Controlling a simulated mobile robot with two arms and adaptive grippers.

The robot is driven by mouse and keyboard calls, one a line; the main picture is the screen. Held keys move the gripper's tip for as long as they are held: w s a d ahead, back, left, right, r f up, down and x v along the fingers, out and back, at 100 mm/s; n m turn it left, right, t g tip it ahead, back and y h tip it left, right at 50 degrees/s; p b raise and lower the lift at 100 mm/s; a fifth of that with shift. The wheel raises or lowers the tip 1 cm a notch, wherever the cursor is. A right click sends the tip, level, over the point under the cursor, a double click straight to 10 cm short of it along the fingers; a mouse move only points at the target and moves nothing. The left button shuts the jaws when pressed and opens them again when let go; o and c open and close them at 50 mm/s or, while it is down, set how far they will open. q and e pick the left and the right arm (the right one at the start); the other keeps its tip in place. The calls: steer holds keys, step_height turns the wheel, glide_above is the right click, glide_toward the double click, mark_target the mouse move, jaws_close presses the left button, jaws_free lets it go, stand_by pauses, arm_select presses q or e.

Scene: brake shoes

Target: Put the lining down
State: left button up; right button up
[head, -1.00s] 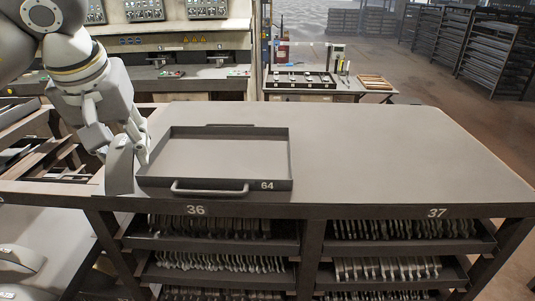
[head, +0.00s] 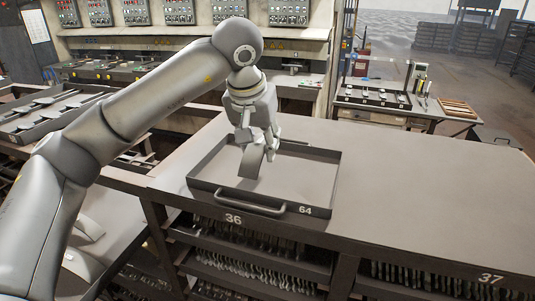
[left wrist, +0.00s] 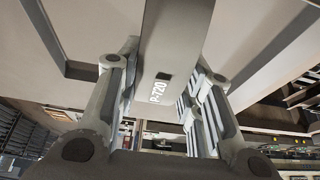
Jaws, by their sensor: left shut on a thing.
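The lining (head: 251,163) is a grey, slightly curved piece, held tilted over the tray. It also shows in the left wrist view (left wrist: 176,40), marked P-720, between my fingers. My left gripper (head: 258,143) is shut on its upper part. The shallow grey tray (head: 300,210), marked 64, lies on the bench top with its handle to the front. The lining's lower end is inside the tray's outline; I cannot tell if it touches the tray floor. The tray shows no other part in it. My right gripper is not in view.
The bench top (head: 420,190) is clear to the right of the tray. Racks of brake parts (head: 250,245) fill the shelves below. Another tray with parts (head: 50,113) stands at the left. A side table (head: 390,112) and control panels stand behind.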

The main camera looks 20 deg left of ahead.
arm_select(q)
steer(key=shift+w+d+f, duration=0.15)
steer(key=shift+w+f, duration=0.5)
steer(key=shift+f, duration=0.15)
steer(key=shift+w+d+f+p, duration=0.1)
steer(key=shift+w+f+p, duration=0.3)
steer(key=shift+f, duration=0.1)
step_height(320, 180, down, 3)
steer(key=shift+d+f+p, duration=0.1)
steer(key=shift+p, duration=0.25)
steer(key=shift+f, duration=0.25)
steer(key=o, duration=1.1)
steer(key=shift+c, duration=0.2)
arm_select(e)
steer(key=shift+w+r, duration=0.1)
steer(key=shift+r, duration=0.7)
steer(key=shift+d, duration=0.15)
